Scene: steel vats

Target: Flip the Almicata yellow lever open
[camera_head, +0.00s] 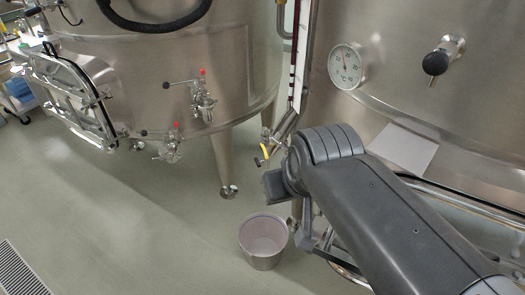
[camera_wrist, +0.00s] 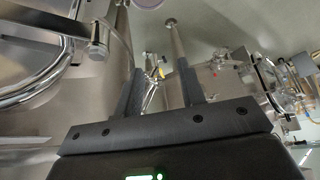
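The yellow lever (camera_head: 265,152) is a small bright handle on a valve low on the pipework of the right vat, just left of my arm in the head view. In the wrist view the yellow lever (camera_wrist: 161,72) shows between and beyond my two fingers, with shiny valve fittings around it. My gripper (camera_wrist: 159,68) is open, its dark fingers apart with nothing held. It does not look in contact with the lever; the exact gap is hard to tell. In the head view my arm hides most of my gripper.
A steel bucket (camera_head: 263,241) stands on the floor below the valve. The left vat (camera_head: 150,75) has red-topped valves (camera_head: 203,97) and a leg (camera_head: 224,160) near my gripper. A dial thermometer (camera_head: 347,66) is on the right vat.

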